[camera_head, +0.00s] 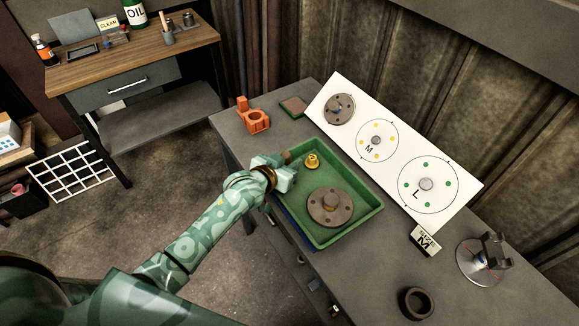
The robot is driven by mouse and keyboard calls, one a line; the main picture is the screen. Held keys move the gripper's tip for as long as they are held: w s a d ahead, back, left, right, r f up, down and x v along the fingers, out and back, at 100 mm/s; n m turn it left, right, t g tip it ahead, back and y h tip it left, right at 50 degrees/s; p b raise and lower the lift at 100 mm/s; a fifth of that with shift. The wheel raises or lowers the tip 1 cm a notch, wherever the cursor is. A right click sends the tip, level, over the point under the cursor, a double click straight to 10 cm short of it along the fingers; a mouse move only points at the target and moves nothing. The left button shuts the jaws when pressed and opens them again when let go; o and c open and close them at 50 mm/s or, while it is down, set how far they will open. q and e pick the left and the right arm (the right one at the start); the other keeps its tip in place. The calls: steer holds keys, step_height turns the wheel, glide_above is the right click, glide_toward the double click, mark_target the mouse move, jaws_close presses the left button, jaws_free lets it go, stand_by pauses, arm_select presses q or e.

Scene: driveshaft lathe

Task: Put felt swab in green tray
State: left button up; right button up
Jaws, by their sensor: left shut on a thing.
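The green tray (357,226) lies on the grey bench. In it are a round brown flange (330,206) with a raised hub and a small yellow brass part (312,161). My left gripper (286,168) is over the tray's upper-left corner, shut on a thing. Only a small brownish end (287,157) of it shows past the fingers; I take it to be the felt swab, but most of it is hidden. I cannot tell whether it touches the tray. My right gripper is not in view.
A white marked board (400,150) with a flange (339,109) lies to the right. A size block (424,241), a dark ring (415,302) and a round-based stand (481,262) are nearer right.

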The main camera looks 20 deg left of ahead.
arm_select(q)
steer(key=shift+s+f, duration=0.1)
steer(key=shift+s, duration=0.15)
steer(key=o, duration=0.7)
steer(key=shift+o, duration=1.4)
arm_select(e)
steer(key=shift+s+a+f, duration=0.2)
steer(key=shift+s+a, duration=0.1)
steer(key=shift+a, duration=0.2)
